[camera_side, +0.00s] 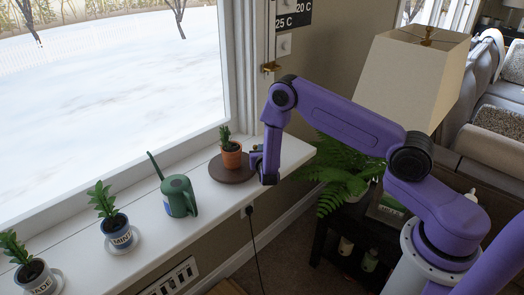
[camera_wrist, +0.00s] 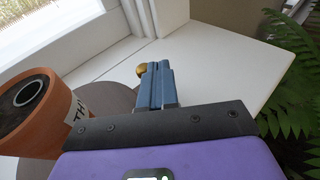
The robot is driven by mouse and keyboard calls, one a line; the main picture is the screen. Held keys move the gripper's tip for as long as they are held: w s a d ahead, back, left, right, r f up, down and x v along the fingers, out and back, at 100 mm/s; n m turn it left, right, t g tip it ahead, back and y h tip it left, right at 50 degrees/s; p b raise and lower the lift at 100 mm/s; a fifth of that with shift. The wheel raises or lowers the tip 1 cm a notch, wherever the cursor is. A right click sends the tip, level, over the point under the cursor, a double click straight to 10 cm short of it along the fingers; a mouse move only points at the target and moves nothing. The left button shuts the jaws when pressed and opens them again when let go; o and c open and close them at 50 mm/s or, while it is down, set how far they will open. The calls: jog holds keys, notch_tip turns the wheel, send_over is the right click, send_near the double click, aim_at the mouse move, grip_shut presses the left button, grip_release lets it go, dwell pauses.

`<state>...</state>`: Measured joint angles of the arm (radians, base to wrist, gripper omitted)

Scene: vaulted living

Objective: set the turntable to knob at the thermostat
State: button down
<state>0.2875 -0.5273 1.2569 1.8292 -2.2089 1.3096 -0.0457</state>
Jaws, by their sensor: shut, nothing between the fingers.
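The turntable (camera_side: 234,174) is a dark brown disc on the white windowsill, carrying an orange pot (camera_side: 232,159) with a small cactus-like plant. In the wrist view, the disc (camera_wrist: 112,101) shows partly behind the pot (camera_wrist: 62,120), lettered "TH". A brass knob (camera_wrist: 141,70) shows just beyond my gripper's fingertips (camera_wrist: 155,68), at their left; whether they touch is unclear. My gripper (camera_side: 256,160) is shut and empty, low over the sill at the turntable's right edge. On the wall, a small white box (camera_side: 284,45), possibly the thermostat, sits by "25 C" and "20 C" labels.
A green watering can (camera_side: 179,196) stands left of the turntable, then the potted plants marked "MINT" (camera_side: 118,232) and "JADE" (camera_side: 35,275). A brass window latch (camera_side: 270,68) juts out above. A fern (camera_side: 338,175) grows right of the sill's end. Bare sill (camera_wrist: 225,65) lies beyond my fingers.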

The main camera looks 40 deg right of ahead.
jog(key=shift+s, duration=0.1)
jog(key=s+a+r, duration=0.2)
jog(key=s+r, duration=0.1)
jog(key=s, duration=1)
jog(key=s+r+m+g+h, duration=0.3)
jog(key=s+r+m+g, duration=0.3)
jog(key=s+r+m, duration=0.5)
jog(key=s+a+r+m+g+y, duration=0.2)
jog(key=s+a+y, duration=0.3)
jog(key=s, duration=0.4)
jog(key=s+a+r+m+g+y, duration=0.2)
jog(key=s+a+r+g+y, duration=0.1)
jog(key=s+a+y, duration=0.3)
jog(key=s+r+y, duration=0.1)
jog(key=s+y, duration=0.1)
jog(key=s, duration=0.2)
jog(key=shift+a+m+g, duration=0.3)
jog(key=shift+g, duration=0.1)
